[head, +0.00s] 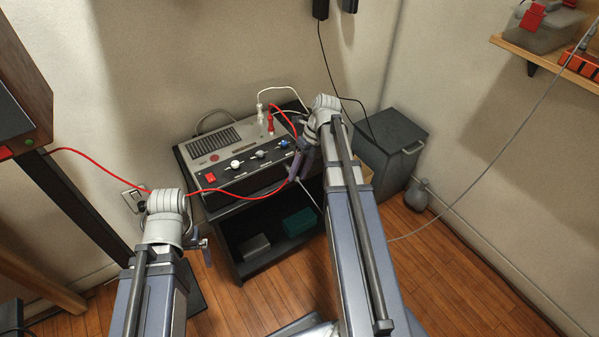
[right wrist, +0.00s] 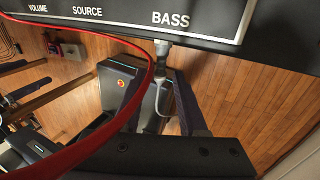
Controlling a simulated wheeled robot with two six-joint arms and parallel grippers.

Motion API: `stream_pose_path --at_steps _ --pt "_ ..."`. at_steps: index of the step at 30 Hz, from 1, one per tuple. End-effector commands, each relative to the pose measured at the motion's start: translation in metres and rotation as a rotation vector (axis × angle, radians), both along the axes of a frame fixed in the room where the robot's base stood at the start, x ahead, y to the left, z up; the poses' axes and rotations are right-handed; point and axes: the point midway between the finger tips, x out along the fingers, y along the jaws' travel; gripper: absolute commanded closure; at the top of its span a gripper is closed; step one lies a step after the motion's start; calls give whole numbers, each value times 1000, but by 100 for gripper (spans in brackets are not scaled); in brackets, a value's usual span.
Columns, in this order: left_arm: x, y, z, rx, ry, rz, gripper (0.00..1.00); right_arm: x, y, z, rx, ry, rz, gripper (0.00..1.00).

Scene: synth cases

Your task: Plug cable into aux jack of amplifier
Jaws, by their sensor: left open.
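The amplifier (head: 225,160) is a grey and black unit with knobs and a red switch, on a black stand. My right gripper (head: 297,180) is at its front right edge, fingers apart. In the right wrist view a grey plug (right wrist: 163,48) stands against the amplifier's front edge below the word BASS, just beyond the fingertips (right wrist: 160,78). Its grey cable (right wrist: 151,125) hangs down between the fingers; it shows in the head view too (head: 310,198). I cannot tell how deep the plug sits; the aux jack is hidden. My left gripper (head: 205,250) is open and empty, left of the stand.
A red cable (head: 245,197) runs from the left across the amplifier's front and crosses the right wrist view. Red and white plugs (head: 270,125) stand on the amplifier's back. A dark bin (head: 390,150) and grey bottle (head: 418,194) stand right. Wooden floor is free at front right.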

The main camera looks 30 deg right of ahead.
Motion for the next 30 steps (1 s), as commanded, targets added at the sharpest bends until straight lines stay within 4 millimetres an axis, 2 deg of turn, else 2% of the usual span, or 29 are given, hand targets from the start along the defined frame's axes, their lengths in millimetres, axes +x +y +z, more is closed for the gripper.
stream_pose_path --at_steps 2,14,20,30 --pt "0 0 0 0 0 0 0 0 0 0 0 0 0 48" --pt "0 0 5 0 0 0 0 0 -1 5 0 0 0 48" --pt "0 0 22 0 0 0 0 1 -7 22 0 0 0 48" --pt "0 0 64 0 0 0 0 2 -24 64 0 0 -1 48"
